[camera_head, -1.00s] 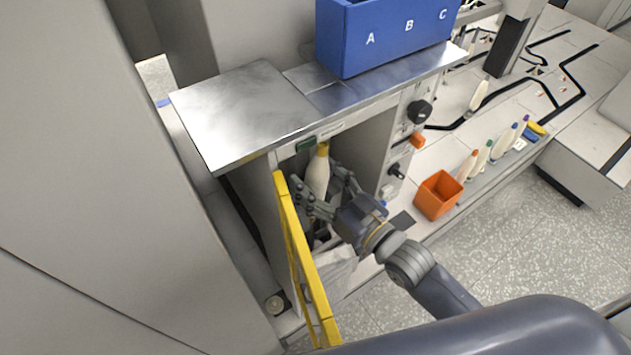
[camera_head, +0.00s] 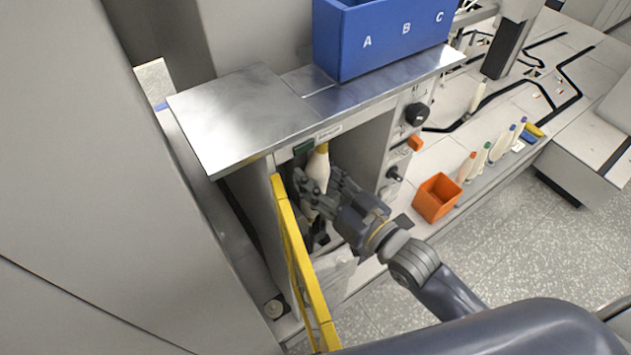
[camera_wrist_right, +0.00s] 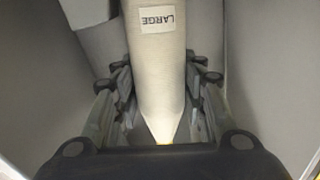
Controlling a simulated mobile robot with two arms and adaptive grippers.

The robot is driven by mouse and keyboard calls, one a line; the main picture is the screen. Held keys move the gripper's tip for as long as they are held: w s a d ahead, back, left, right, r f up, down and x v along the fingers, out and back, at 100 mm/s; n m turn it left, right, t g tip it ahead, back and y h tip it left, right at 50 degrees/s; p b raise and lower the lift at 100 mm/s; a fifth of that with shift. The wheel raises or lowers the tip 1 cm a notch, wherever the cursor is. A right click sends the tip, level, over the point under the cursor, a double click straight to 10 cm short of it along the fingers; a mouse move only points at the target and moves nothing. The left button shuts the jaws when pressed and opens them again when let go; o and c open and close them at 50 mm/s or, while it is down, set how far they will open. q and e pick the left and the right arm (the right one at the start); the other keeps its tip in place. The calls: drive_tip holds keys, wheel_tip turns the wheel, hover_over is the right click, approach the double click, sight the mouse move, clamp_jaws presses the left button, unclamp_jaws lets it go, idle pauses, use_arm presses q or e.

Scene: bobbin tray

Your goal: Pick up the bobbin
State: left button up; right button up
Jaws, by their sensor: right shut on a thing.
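The bobbin (camera_head: 318,166) is cream-white with a yellow tip and stands inside the open compartment under the metal top. In the right wrist view the bobbin (camera_wrist_right: 158,65) runs down between the fingers and carries a label reading LARGE. My right gripper (camera_head: 322,190) reaches into the compartment and is shut on the bobbin, with fingers on both sides of it. The right gripper's fingers (camera_wrist_right: 160,100) also show in the right wrist view. The bobbin's lower part is hidden behind the fingers in the head view. My left gripper is not in view.
A yellow-edged door (camera_head: 300,265) stands open left of my right arm. A blue box (camera_head: 385,40) marked A, B, C sits on the metal top (camera_head: 235,115). An orange bin (camera_head: 437,197) and several coloured-tip bobbins stand to the right. Knobs line the compartment's right panel.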

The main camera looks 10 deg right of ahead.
wheel_tip(320, 180, up, 6)
drive_tip(key=shift+f, duration=0.2)
approach(322, 164)
drive_tip(key=s+d, duration=0.4)
drive_tip(key=d, duration=0.2)
drive_tip(key=shift+s+d+f, duration=0.2)
drive_tip(key=shift+s+d, duration=0.15)
drive_tip(key=shift+s, duration=0.3)
drive_tip(key=shift+d+f, duration=0.1)
drive_tip(key=shift+f, duration=0.05)
